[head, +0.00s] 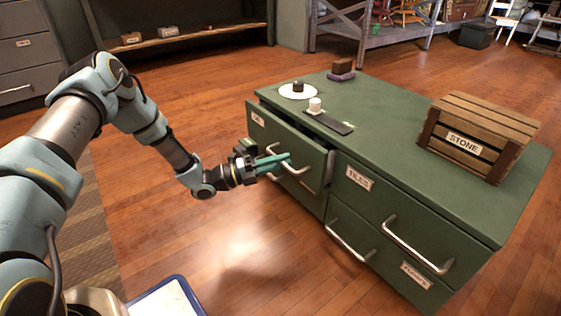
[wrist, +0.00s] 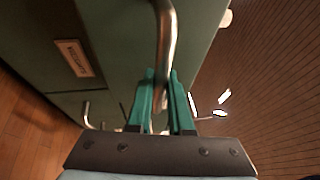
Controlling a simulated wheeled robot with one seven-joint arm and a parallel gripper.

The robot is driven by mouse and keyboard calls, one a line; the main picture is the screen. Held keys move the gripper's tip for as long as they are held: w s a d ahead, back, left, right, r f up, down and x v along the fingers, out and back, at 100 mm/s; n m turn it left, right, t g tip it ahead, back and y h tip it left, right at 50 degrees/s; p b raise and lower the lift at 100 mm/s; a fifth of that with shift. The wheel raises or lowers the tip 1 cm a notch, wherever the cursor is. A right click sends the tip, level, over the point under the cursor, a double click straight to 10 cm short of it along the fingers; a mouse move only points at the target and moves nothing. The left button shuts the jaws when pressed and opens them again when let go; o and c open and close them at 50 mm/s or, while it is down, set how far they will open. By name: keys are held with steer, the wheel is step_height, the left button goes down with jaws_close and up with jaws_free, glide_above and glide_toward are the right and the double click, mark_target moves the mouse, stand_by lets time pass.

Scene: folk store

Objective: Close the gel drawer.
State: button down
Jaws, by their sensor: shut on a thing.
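The gel drawer (head: 270,133) is the top left drawer of the green cabinet in the head view. Its small label is hard to read. The drawer stands partly pulled out, with its front panel ahead of the cabinet face and a dark gap along its top. My gripper (head: 286,160) is at the drawer's metal handle, with its teal fingers pointing right. In the wrist view the fingers (wrist: 163,95) are shut on the handle (wrist: 165,40), one on each side of the bar. The fingers hide part of the handle.
The cabinet top (head: 390,110) holds a stone crate (head: 478,133), a white disc (head: 298,91), a dark plate (head: 330,122) with a white knob, and a brown block (head: 343,70). The tiles drawer (head: 385,205) looks shut. Wooden floor (head: 230,225) lies open in front.

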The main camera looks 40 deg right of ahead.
mark_target(294, 155)
steer(key=shift+d, duration=2.15)
steer(key=c, duration=0.8)
jaws_free()
steer(key=shift+s, duration=0.1)
steer(key=shift+c, duration=0.2)
steer(key=p+v, duration=0.3)
steer(key=v, duration=0.7)
steer(key=shift+a, duration=0.35)
